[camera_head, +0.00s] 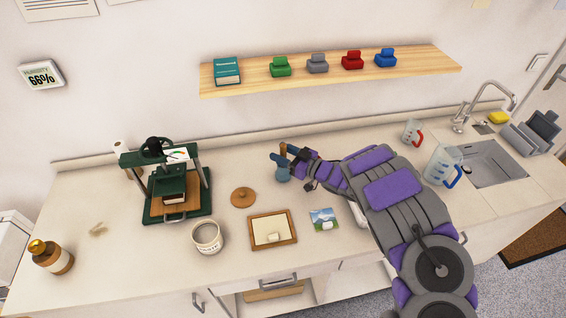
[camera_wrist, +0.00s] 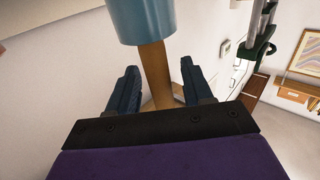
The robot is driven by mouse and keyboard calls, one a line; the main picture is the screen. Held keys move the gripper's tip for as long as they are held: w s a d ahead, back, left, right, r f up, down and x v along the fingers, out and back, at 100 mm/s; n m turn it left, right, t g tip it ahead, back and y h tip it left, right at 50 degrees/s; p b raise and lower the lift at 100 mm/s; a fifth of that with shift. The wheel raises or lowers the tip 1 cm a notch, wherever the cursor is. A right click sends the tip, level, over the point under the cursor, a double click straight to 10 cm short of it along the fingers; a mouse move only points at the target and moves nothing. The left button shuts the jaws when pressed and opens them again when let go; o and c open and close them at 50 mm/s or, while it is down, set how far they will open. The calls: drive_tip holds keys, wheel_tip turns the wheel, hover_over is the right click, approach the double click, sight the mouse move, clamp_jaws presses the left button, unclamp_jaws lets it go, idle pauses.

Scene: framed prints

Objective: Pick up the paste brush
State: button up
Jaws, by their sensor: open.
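The paste brush shows as a wooden handle (camera_head: 283,150) rising from a small blue pot (camera_head: 283,174) on the counter, near the wall. Its bristles are hidden. My gripper (camera_head: 280,156) reaches in from the right at the height of the handle, above the pot. In the wrist view, the wooden handle (camera_wrist: 153,68) runs between the two dark blue fingers of my gripper (camera_wrist: 158,70), with a gap on each side. The blue pot (camera_wrist: 147,18) fills the top of that view. The gripper is open and holds nothing.
A round wooden lid (camera_head: 243,197), framed print (camera_head: 272,241), small picture card (camera_head: 324,220), pale tin (camera_head: 207,237) and green press (camera_head: 148,212) stand left of and in front of the pot. A shelf (camera_head: 435,64) hangs above. Measuring jugs (camera_head: 441,166) stand right of my arm.

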drive_tip(key=shift+d, duration=0.1)
clamp_jaws()
idle(0.3)
wheel_tip(320, 180, up, 10)
drive_tip(key=p, duration=0.2)
drive_tip(key=shift+p, duration=0.35)
